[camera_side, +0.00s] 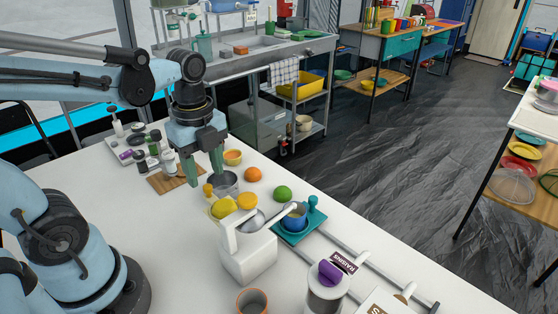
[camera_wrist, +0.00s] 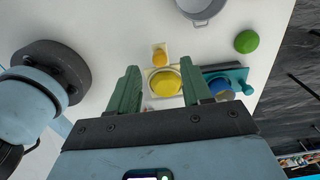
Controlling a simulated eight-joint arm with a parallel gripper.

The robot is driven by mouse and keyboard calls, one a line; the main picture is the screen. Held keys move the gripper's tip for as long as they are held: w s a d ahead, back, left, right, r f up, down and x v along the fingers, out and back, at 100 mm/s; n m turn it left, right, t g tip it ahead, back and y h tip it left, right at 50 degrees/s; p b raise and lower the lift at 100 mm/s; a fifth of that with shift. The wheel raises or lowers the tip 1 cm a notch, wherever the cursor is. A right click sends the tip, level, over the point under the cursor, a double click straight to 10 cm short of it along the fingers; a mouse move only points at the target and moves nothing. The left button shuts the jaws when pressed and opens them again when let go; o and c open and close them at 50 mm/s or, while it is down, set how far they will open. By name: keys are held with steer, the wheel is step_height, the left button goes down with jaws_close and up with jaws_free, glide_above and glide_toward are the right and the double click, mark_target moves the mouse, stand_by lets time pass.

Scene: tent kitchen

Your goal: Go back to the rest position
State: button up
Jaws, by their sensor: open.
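My gripper (camera_side: 203,179) hangs over the white table, its two green fingers apart with nothing between them. It is in front of a grey metal pot (camera_side: 224,181) and right of a wooden board (camera_side: 168,181); exact height above the table is hard to tell. In the wrist view, the open green fingers (camera_wrist: 162,72) frame a yellow lemon-like item (camera_wrist: 166,83) on the table below, not touching it. The pot (camera_wrist: 203,8) shows at the top of that view.
Bottles (camera_side: 153,145) stand left.

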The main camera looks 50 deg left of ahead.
steer(key=shift+r, duration=1.45)
steer(key=n, duration=0.1)
steer(key=n+t, duration=0.1)
steer(key=n, duration=0.1)
steer(key=w+d+f+n+t, duration=0.1)
steer(key=shift+n, duration=0.4)
steer(key=n+t, duration=0.1)
steer(key=n, duration=0.1)
steer(key=w+d+n+t, duration=0.1)
steer(key=n, duration=0.2)
steer(key=n+t, duration=0.1)
steer(key=n, duration=0.2)
steer(key=shift+w+d+f, duration=0.2)
steer(key=shift+w+f, duration=0.05)
steer(key=shift+f, duration=0.1)
steer(key=n, duration=0.1)
steer(key=n+t, duration=0.1)
steer(key=n, duration=0.1)
steer(key=w+d+n+t, duration=0.1)
steer(key=n, duration=0.1)
